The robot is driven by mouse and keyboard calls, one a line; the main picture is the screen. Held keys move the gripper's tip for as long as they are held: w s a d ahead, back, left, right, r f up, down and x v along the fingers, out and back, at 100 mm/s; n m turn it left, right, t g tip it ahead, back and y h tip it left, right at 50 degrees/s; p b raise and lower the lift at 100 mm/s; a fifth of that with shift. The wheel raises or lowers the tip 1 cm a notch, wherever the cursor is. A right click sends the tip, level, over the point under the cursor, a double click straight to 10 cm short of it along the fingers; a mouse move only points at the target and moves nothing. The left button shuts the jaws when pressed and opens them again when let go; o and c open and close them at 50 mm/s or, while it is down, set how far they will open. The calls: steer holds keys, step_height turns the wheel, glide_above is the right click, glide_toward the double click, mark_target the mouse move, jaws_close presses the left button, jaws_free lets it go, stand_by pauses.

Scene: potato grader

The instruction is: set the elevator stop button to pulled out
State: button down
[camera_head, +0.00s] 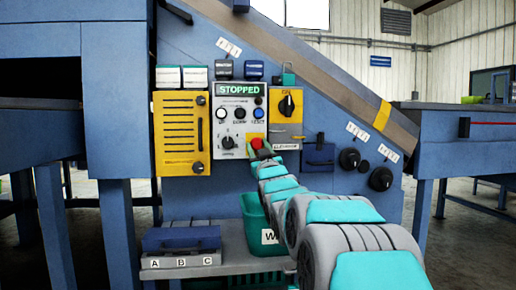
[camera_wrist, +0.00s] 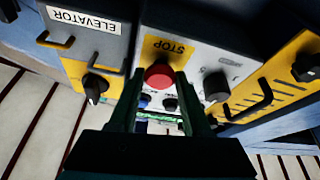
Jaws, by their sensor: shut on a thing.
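The red stop button (camera_wrist: 159,76) sits on a yellow plate marked STOP (camera_wrist: 172,46) in the wrist view. In the head view the button (camera_head: 256,143) shows at the lower right of the white control panel (camera_head: 227,148), partly hidden by my arm. My gripper (camera_wrist: 158,88) has its dark fingers on either side of the red button and is shut on it. The panel's display (camera_head: 238,89) reads STOPPED. Whether the button is pushed in or pulled out I cannot tell.
A yellow box with a black knob (camera_head: 286,104), labelled ELEVATOR, is right of the panel. A yellow slotted cover (camera_head: 181,133) is left. Black knobs (camera_head: 349,158) lie further right. A green bin (camera_head: 254,222) stands below my arm.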

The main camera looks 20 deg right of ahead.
steer(key=shift+s, duration=0.1)
stand_by(0.7)
steer(key=shift+s+a+r, duration=0.1)
steer(key=shift+s+a, duration=0.2)
steer(key=shift+s, duration=0.5)
steer(key=shift+c, duration=1.7)
jaws_free()
